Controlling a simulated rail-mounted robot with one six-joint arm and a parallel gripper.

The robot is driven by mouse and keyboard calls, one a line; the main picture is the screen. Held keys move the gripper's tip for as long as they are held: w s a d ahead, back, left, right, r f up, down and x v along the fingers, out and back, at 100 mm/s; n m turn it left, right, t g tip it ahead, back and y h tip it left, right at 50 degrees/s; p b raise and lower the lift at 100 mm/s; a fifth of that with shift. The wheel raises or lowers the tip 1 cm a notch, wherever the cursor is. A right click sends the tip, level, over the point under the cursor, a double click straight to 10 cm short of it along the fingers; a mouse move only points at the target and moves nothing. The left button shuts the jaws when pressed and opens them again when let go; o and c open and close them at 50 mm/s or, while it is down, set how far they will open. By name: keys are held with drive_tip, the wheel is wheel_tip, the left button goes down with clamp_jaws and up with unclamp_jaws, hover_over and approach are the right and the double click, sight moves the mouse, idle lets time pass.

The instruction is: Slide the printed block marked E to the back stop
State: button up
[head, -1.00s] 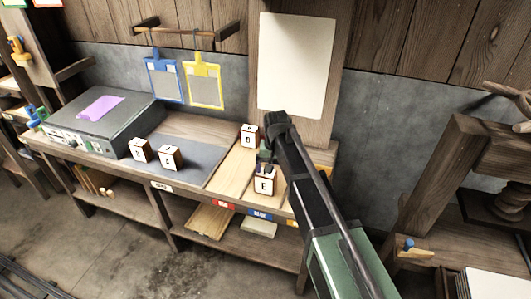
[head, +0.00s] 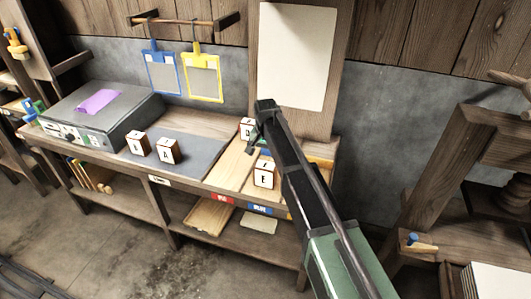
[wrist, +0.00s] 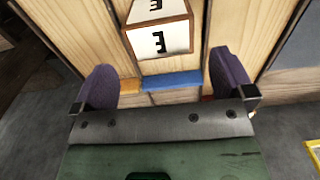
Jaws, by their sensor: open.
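The printed block marked E (head: 264,176) stands in the pale wooden middle lane of the bench. It also shows in the wrist view (wrist: 160,40), at the top centre between dark dividers.
Another lettered block (head: 247,128) stands at the back of the left lane. A dark box (head: 95,113) is at the left. Blue and yellow frames (head: 204,78) hang behind. A white panel (head: 291,55) stands at the back.

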sight(266, 165)
wheel_tip(266, 165, down, 7)
drive_tip(key=b, duration=0.5)
drive_tip(key=shift+f+b, duration=0.15)
drive_tip(key=shift+b, duration=0.2)
drive_tip(key=c, duration=0.8)
drive_tip(key=shift+w+d, duration=0.6)
drive_tip(key=shift+w, duration=1.5)
drive_tip(key=shift+w+d, duration=0.6)
drive_tip(key=shift+w, duration=1.55)
drive_tip(key=shift+w+d, duration=0.6)
drive_tip(key=shift+w, duration=1.5)
drive_tip(key=o, duration=0.8)
